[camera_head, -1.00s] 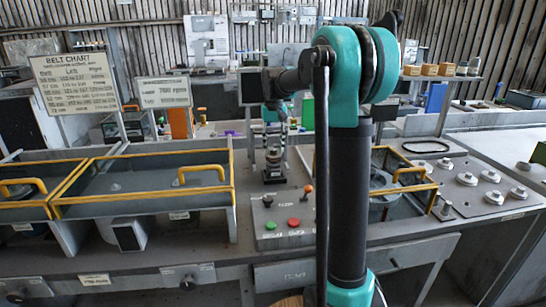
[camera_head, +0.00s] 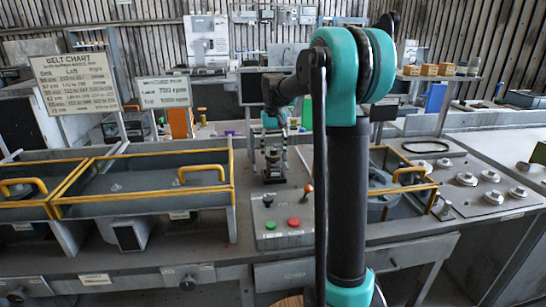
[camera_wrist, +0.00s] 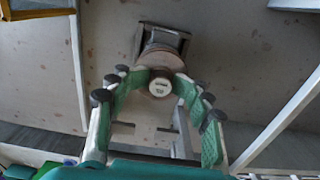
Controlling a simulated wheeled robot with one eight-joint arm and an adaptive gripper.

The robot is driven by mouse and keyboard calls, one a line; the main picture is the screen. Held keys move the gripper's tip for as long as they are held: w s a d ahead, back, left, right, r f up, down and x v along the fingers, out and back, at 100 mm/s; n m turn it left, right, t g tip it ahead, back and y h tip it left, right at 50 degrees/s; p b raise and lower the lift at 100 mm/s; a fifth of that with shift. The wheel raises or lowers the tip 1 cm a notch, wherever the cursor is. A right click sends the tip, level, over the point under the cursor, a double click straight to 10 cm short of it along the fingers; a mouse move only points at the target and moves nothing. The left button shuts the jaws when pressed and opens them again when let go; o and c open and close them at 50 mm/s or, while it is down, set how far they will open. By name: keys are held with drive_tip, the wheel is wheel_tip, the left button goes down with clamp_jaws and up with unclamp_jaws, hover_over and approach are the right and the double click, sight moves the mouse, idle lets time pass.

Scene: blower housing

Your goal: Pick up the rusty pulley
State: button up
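In the wrist view, a round brownish pulley (camera_wrist: 157,62) with a pale hub (camera_wrist: 160,87) sits on a dark square stand (camera_wrist: 175,38). The green fingers of my gripper (camera_wrist: 161,80) are spread on either side of the hub, with gaps visible. I cannot tell whether a fingertip touches the pulley. In the head view, my gripper (camera_head: 272,148) points down over the small dark stand (camera_head: 273,173) on the bench. The pulley is too small and partly covered there to make out clearly.
A control box (camera_head: 283,228) with green and red buttons and a lever stands in front of the stand. A yellow-railed tray (camera_head: 140,200) is to the left. Several metal knobs (camera_head: 466,179) and a black belt ring (camera_head: 425,146) lie on the right panel.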

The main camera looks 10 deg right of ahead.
sight(274, 149)
drive_tip(key=shift+o, duration=0.2)
drive_tip(key=c, duration=0.4)
drive_tip(key=shift+r, duration=0.45)
clamp_jaws()
drive_tip(key=shift+r, duration=1.05)
drive_tip(key=shift+r, duration=2.5)
drive_tip(key=s+r, duration=0.2)
drive_tip(key=s, duration=0.7)
